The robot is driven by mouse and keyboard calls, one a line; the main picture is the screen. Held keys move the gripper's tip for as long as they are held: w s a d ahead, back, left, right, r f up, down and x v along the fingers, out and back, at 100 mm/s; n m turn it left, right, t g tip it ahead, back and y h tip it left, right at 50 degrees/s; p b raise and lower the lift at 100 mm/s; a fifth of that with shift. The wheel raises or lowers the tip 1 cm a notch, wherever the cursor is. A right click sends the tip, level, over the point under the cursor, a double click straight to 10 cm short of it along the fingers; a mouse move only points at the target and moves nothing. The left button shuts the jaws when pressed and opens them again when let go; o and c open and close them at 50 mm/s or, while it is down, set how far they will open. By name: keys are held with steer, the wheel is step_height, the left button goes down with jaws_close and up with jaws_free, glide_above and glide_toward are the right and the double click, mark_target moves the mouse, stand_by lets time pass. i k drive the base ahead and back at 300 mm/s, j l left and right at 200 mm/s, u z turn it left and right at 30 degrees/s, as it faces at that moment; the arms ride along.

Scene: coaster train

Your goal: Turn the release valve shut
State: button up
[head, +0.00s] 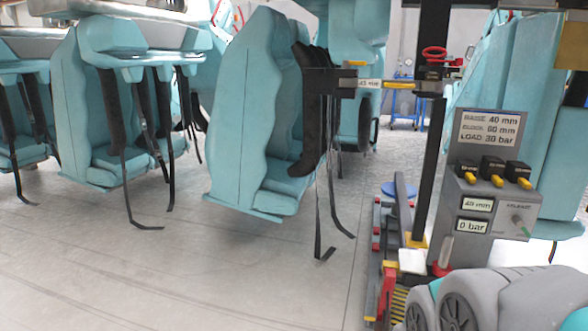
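The knob looks slanted, but I cannot tell from this view whether the valve is open or shut. Two readouts on the panel show 40 mm (477,204) and 0 bar (472,227). My gripper is not in view.
Black blocks with yellow tabs (494,168) sit on the panel, below a sign (490,133). A black post (431,160) with a red ring (434,53) stands left of it. Teal coaster seats (255,120) with hanging straps are further left. Open floor (200,270) lies in front.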

mark_target(516, 219)
steer(key=i+l, duration=0.1)
steer(key=l, duration=0.35)
steer(key=i+l, duration=0.1)
steer(key=l, duration=0.35)
steer(key=i+l, duration=0.1)
steer(key=l, duration=0.3)
